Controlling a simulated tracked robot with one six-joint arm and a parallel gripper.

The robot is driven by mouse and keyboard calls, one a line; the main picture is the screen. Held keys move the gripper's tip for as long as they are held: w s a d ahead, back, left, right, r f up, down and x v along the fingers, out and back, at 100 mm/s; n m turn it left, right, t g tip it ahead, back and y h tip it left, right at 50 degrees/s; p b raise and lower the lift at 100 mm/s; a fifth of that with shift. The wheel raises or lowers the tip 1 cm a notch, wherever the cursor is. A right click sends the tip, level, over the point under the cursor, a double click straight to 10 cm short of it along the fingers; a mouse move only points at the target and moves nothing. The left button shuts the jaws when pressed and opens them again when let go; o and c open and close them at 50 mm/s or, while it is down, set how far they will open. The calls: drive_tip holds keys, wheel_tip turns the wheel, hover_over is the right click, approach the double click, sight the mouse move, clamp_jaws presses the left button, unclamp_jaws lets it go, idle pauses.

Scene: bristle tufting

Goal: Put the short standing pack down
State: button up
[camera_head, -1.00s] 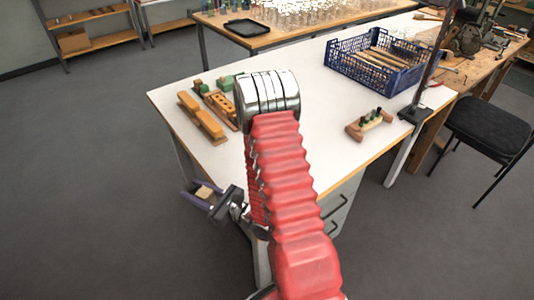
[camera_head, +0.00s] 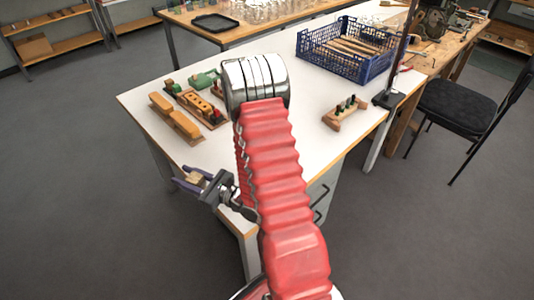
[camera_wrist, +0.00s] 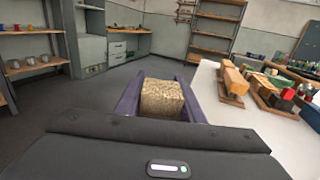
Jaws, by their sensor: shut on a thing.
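My gripper (camera_head: 192,179) is beside the left edge of the white table (camera_head: 215,150), at about its height or a little below. In the wrist view, its purple fingers (camera_wrist: 128,101) are shut on a short tan pack (camera_wrist: 162,98) with a speckled top. The pack sits upright between the fingers, clear of the table and over the floor. In the head view the pack (camera_head: 194,177) shows only as a small pale patch between the fingers. Its underside is hidden.
On the table's left part lie orange-yellow wooden blocks (camera_head: 174,117) and a holder with coloured pieces (camera_head: 199,106). A blue crate (camera_head: 340,51) and a small wooden stand (camera_head: 345,113) are farther right. The table's front middle is clear.

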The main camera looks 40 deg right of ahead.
drive_tip(key=s+d+r+m+h, duration=0.1)
drive_tip(key=d+r+m+h, duration=0.1)
drive_tip(key=d, duration=1)
drive_tip(key=s+d+r+m+t+h, duration=0.1)
drive_tip(key=d+r+h, duration=0.3)
drive_tip(key=d, duration=0.8)
drive_tip(key=shift+s+d+r+m, duration=0.25)
drive_tip(key=shift+s+r+m, duration=0.25)
drive_tip(key=shift+r+m, duration=0.15)
drive_tip(key=shift+f, duration=0.1)
drive_tip(key=shift+f, duration=2.85)
drive_tip(key=shift+f, duration=0.1)
drive_tip(key=shift+f, duration=2)
drive_tip(key=shift+f, duration=0.1)
